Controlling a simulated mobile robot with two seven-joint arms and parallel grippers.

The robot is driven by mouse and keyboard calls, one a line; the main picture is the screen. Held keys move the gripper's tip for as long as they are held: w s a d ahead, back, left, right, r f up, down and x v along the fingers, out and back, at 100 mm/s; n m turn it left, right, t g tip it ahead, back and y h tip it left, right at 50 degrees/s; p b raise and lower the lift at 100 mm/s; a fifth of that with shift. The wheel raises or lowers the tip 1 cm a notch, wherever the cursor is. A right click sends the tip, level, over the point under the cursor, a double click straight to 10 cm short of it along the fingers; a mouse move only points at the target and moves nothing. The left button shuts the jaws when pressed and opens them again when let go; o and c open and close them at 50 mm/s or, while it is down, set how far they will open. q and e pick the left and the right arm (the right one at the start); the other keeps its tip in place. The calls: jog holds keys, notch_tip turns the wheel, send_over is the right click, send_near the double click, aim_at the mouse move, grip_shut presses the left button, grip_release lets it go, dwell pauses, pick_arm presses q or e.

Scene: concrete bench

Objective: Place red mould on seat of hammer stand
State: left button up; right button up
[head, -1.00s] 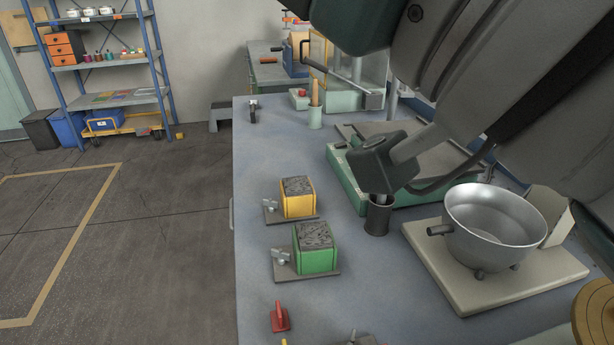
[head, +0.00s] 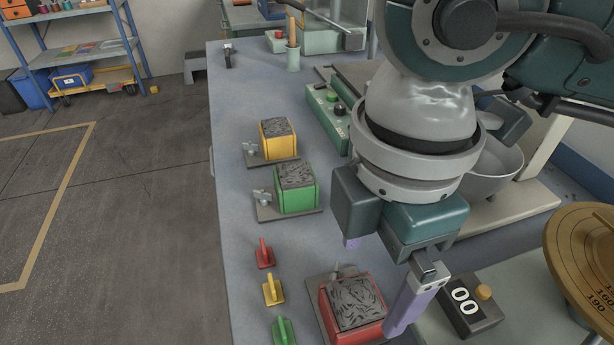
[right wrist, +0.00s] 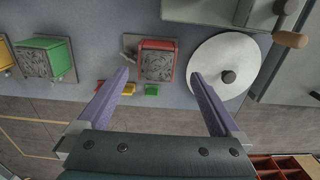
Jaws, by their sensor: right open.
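The red mould (head: 352,305), a red block with a dark textured top, sits on a grey plate at the bottom of the head view. The right wrist view shows it (right wrist: 157,62) between and beyond the fingertips. My right gripper (head: 372,287) is open above it. Its purple fingers show apart (right wrist: 160,74), with nothing held. In the head view one finger covers part of the mould's right edge. I cannot tell for sure which fixture is the hammer stand, and its seat cannot be made out. My left gripper is not in view.
A green mould (head: 297,187) and a yellow mould (head: 279,140) stand behind. Red (head: 265,253), yellow (head: 273,289) and green (head: 284,330) handled pieces line the left. A counter (head: 465,308), brass dial (head: 582,255) and metal bowl (head: 495,170) crowd the right. A white disc (right wrist: 211,66) lies near the mould.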

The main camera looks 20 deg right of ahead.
send_over(349, 319)
notch_tip(349, 319, down, 7)
jog(key=shift+r+b, duration=0.2)
jog(key=shift+b, duration=0.2)
grip_shut()
dwell(0.6)
jog(key=shift+r, duration=0.1)
